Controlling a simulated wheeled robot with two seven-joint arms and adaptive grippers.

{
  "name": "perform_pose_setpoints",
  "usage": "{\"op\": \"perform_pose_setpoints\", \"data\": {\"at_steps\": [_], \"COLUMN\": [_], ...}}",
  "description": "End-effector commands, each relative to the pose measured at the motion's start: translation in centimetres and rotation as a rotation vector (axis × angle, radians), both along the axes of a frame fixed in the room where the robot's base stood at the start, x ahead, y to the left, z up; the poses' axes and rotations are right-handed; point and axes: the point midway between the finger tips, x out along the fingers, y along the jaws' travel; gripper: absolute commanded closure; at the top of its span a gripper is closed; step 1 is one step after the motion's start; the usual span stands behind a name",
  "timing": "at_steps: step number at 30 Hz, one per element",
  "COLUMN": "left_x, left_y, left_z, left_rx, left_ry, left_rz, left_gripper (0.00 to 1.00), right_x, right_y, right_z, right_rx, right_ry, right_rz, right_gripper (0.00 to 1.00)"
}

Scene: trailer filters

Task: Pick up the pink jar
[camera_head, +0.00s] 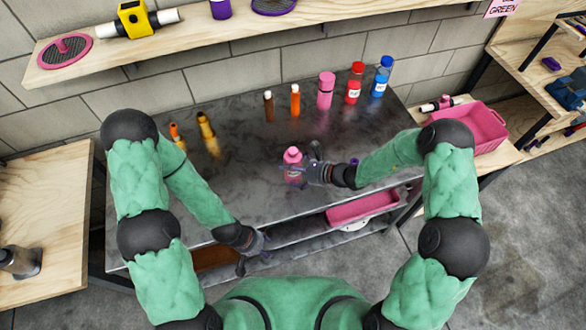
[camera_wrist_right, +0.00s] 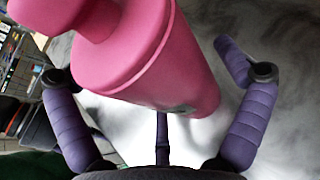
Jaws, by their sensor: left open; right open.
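A pink jar (camera_head: 293,168) with a narrower pink top stands on the dark metal table, near its front middle. My right gripper (camera_head: 310,165) is close beside it on the right, open. In the right wrist view the pink jar (camera_wrist_right: 150,50) looms large between the spread purple fingers of the gripper (camera_wrist_right: 165,95); neither finger is clearly seen pressing on it. A second, taller pink bottle (camera_head: 326,91) stands at the back of the table. My left gripper (camera_head: 254,254) is open and empty at the table's front edge.
Orange, brown, red (camera_head: 354,83) and blue (camera_head: 381,76) bottles stand along the back. Two orange bottles (camera_head: 206,126) stand at the left. A pink bin (camera_head: 362,207) is below the front edge, another pink tray (camera_head: 474,128) at the right. The table's left front is clear.

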Motion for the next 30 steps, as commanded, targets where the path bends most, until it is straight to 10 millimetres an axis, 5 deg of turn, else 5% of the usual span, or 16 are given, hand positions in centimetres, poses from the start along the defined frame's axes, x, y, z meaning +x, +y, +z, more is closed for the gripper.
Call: {"op": "perform_pose_setpoints", "data": {"at_steps": [3, 9, 10, 23, 30], "left_x": [0.0, 0.0, 0.0, 0.0, 0.0], "left_y": [0.0, 0.0, 0.0, 0.0, 0.0], "left_z": [0.0, 0.0, 0.0, 0.1, 0.7], "left_rx": [0.000, 0.000, 0.000, 0.000, 0.000], "left_ry": [0.000, 0.000, 0.000, 0.000, 0.000], "left_rz": [0.000, 0.000, 0.000, 0.000, 0.000], "left_gripper": [0.48, 0.48, 0.48, 0.48, 0.48], "right_x": [0.0, 0.0, 0.0, 0.0, 0.1], "right_y": [0.0, 0.0, 0.0, -0.1, -0.1], "right_z": [0.0, 0.0, 0.0, 0.6, 3.4], "right_rx": [0.000, 0.000, 0.000, 0.000, 0.000], "right_ry": [0.000, 0.000, 0.000, -0.002, -0.005], "right_rz": [0.000, 0.000, 0.000, 0.001, 0.001], "right_gripper": [0.00, 0.54, 0.56, 0.56, 0.56]}}
